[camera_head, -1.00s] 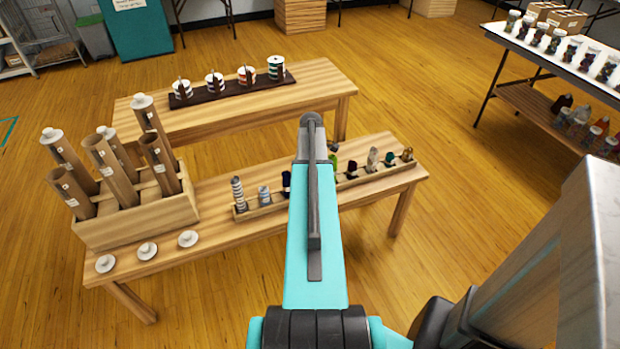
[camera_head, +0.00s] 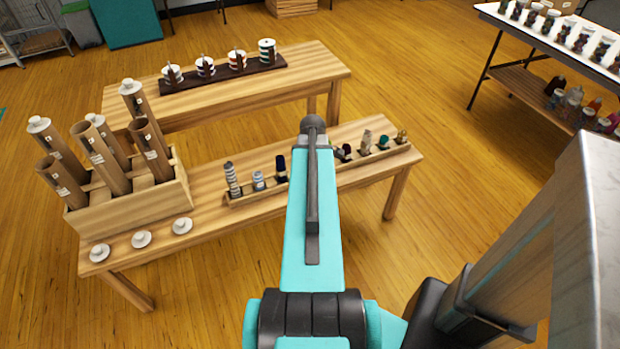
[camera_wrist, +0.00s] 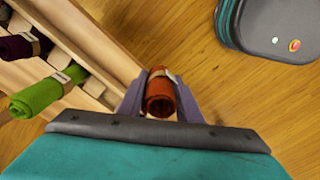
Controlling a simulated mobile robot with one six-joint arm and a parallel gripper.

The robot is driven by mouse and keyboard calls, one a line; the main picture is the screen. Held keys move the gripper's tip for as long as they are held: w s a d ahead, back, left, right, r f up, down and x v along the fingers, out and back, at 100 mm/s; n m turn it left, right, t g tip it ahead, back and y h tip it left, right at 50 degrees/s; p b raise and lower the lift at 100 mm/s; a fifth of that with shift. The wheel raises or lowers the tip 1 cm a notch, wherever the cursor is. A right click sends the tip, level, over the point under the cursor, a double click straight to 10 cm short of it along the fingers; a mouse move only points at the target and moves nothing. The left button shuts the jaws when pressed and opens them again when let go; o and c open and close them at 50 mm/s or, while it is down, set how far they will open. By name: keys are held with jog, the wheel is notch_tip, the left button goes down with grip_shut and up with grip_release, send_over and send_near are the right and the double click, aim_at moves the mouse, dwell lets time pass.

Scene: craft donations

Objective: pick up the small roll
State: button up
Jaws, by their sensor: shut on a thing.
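A small rust-red roll (camera_wrist: 160,98) with a tan paper band is between the two fingers of my gripper (camera_wrist: 160,86) in the wrist view. The fingers press on it from both sides, and its round end faces the camera. A wooden slotted rack (camera_wrist: 85,98) lies to its left; the held roll appears beyond the rack's edge, with floor behind it. A green banded roll (camera_wrist: 38,97) and a dark purple roll (camera_wrist: 20,46) lie in the rack. In the head view my arm hides the gripper, the held roll and the middle of the rack (camera_head: 250,197).
The front table (camera_head: 225,222) also bears a wooden box (camera_head: 135,208) of tall cardboard tubes and several white caps (camera_head: 141,239). A back table (camera_head: 300,82) holds spools on a dark board (camera_head: 225,74). A white-topped table (camera_head: 545,38) with jars stands right. Floor between is open.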

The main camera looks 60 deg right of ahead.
jog(key=shift+s+a+r, duration=0.1)
jog(key=shift+s+a, duration=0.65)
jog(key=shift+w, duration=0.1)
